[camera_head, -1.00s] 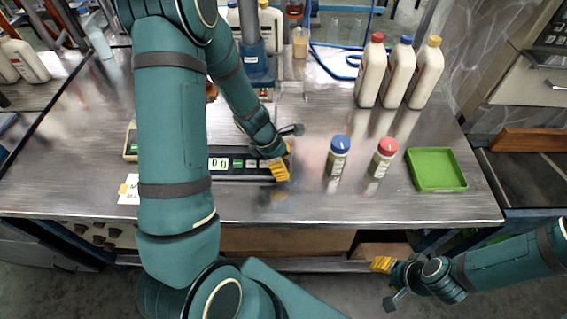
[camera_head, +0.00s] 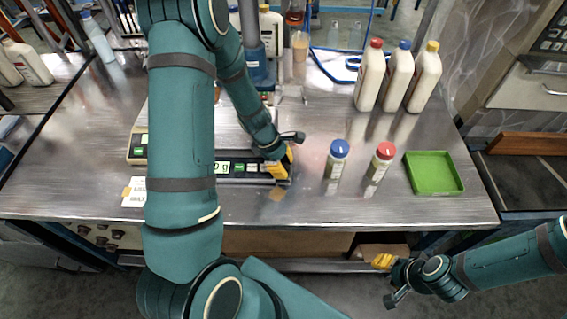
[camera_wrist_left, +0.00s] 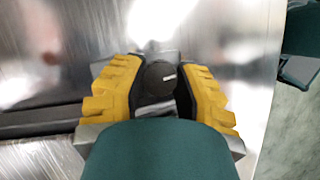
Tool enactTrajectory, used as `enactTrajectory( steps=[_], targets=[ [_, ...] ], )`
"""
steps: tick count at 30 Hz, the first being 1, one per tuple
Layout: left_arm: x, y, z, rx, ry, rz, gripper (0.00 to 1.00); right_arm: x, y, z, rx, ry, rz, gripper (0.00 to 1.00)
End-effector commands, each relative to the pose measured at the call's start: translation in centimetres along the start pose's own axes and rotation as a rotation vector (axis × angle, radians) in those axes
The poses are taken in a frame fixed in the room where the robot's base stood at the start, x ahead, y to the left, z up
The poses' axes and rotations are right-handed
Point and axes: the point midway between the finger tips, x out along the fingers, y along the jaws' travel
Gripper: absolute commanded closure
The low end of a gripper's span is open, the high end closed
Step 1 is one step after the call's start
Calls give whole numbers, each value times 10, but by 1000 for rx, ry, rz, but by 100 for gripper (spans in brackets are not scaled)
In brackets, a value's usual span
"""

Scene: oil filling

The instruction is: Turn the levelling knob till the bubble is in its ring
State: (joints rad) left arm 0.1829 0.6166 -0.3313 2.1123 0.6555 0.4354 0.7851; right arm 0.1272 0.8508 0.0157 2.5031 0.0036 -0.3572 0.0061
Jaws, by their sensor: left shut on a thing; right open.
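The levelling knob (camera_wrist_left: 160,77) is a dark round knob with a white mark, seen in the left wrist view between the yellow fingers of my left gripper (camera_wrist_left: 158,88). My left gripper (camera_head: 280,165) is shut on it, at the right end of the scale (camera_head: 240,181) in the head view. My right gripper (camera_head: 384,277) is open and empty, in front of the table's front edge.
A blue-capped bottle (camera_head: 337,163) and a red-capped bottle (camera_head: 379,166) stand right of the scale. A green tray (camera_head: 462,188) lies further right. Three white bottles (camera_head: 397,80) stand behind. A white label card (camera_head: 133,193) lies at the front left.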

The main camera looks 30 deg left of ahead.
Motion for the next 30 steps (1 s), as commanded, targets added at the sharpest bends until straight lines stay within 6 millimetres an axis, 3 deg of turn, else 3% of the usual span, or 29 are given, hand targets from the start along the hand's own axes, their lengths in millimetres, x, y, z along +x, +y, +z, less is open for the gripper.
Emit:
enactTrajectory(
  steps=[5,6,8,9,20,23,30],
  targets=[
    [1,0,1,0,-2,0,100,1,0,0,0,0,0,53],
    [1,0,1,0,-2,0,60,1,0,0,0,0,0,53],
    [1,0,1,-1,-2,0,39,1,0,0,0,0,0,53],
    [1,0,1,-1,-2,0,36,1,0,0,0,0,0,53],
    [-3,0,0,-2,-1,2,36,1,0,0,0,0,0,53],
    [-14,1,1,0,-1,3,36,1,0,0,0,0,0,53],
    [-61,1,1,1,-2,6,36,1,0,0,0,0,0,53]
  ],
)
